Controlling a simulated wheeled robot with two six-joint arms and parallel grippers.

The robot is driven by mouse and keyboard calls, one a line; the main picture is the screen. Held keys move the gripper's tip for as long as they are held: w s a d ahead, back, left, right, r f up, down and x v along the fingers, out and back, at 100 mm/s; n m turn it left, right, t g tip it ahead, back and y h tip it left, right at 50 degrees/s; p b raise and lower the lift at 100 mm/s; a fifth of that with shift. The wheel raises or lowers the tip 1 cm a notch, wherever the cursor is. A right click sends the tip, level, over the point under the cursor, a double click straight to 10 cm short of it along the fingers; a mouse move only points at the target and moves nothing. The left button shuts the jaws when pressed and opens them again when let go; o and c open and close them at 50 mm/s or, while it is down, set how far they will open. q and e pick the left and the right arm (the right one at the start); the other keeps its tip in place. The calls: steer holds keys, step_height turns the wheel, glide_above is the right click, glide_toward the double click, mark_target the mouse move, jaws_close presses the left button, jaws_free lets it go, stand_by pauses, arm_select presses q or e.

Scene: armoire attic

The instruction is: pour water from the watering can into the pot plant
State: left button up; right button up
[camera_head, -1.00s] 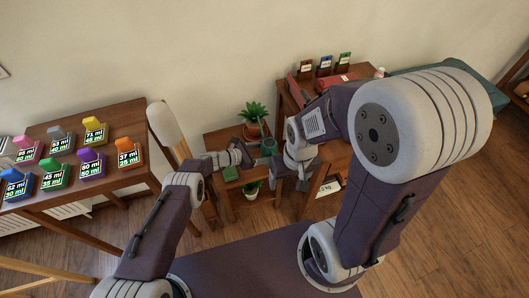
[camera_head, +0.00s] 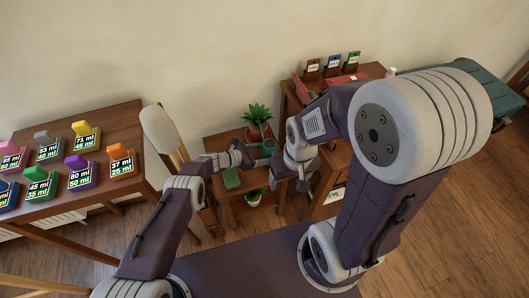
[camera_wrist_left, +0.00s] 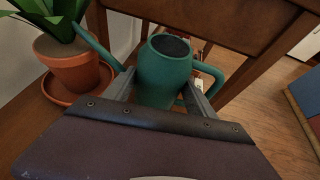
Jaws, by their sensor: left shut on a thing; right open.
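The pot plant (camera_head: 257,118) has spiky green leaves and stands at the back of a small wooden table. In the left wrist view, its terracotta pot (camera_wrist_left: 72,70) sits on a saucer. The teal watering can (camera_wrist_left: 165,62) looks upright, with its spout pointing left toward the pot and its handle on the right. It also shows in the head view (camera_head: 268,147), partly hidden. My left gripper (camera_head: 254,156) is shut on its body. I cannot tell whether it touches the table. My right gripper (camera_head: 292,184) is open, just right of and below the can.
A table (camera_head: 120,128) with several coloured, labelled blocks stands left. A chair (camera_head: 163,130) stands between.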

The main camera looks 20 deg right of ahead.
mark_target(269, 146)
arm_select(q)
steer(key=shift+r+p, duration=0.4)
steer(key=shift+r, duration=0.1)
steer(key=shift+s+r+n+g, duration=0.15)
steer(key=shift+r+n+g, duration=0.2)
steer(key=shift+r, duration=0.25)
steer(key=shift+s+r+n+g, duration=0.15)
steer(key=shift+r+n+g, duration=0.1)
steer(key=shift+r+n, duration=0.25)
steer(key=shift+r+n+g+b, duration=0.45)
steer(key=shift+r+g+b, duration=0.05)
steer(key=shift+r+b, duration=0.7)
stand_by(5.2)
